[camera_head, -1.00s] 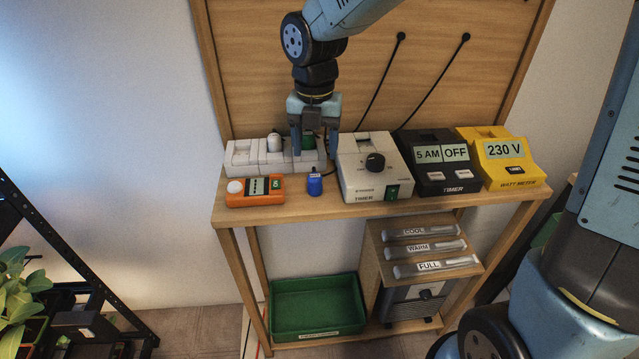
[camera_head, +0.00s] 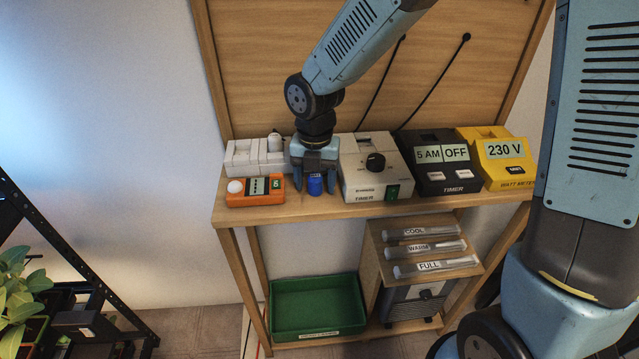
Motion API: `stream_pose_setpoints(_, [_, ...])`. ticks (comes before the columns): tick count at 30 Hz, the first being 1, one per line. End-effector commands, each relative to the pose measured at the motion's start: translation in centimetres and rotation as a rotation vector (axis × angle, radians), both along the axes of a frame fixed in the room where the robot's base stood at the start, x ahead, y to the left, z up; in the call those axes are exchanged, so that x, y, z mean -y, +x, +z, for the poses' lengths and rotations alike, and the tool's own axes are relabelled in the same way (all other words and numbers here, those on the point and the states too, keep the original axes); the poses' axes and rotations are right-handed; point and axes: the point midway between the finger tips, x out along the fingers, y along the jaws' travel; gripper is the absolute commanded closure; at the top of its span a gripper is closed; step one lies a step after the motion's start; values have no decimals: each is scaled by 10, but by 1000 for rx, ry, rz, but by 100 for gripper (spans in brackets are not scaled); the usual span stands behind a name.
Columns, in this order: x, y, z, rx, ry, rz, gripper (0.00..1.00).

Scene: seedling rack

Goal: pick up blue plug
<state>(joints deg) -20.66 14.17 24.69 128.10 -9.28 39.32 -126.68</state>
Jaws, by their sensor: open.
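The blue plug (camera_head: 315,185) stands upright on the wooden table top, between an orange device and a white timer. A small label shows on its upper part. My gripper (camera_head: 315,183) points down over it. Its fingers are open, one on the left and one on the right of the plug. Whether either finger touches the plug cannot be told. The gripper body hides part of the power strip behind.
The orange device (camera_head: 255,191) is close on the left, the white timer (camera_head: 366,168) close on the right. A white power strip (camera_head: 243,158) lies behind. A black timer (camera_head: 438,163) and yellow watt meter (camera_head: 505,158) stand further right. A green tray (camera_head: 318,333) sits on the lower shelf.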

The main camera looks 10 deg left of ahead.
Motion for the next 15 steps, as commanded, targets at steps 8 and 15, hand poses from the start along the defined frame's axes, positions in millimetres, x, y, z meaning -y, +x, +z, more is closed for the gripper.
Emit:
stream_pose_setpoints(8, [0,0,0,0,0,-1,49])
stream_pose_setpoints(15, [1,0,0,0,0,-1,72])
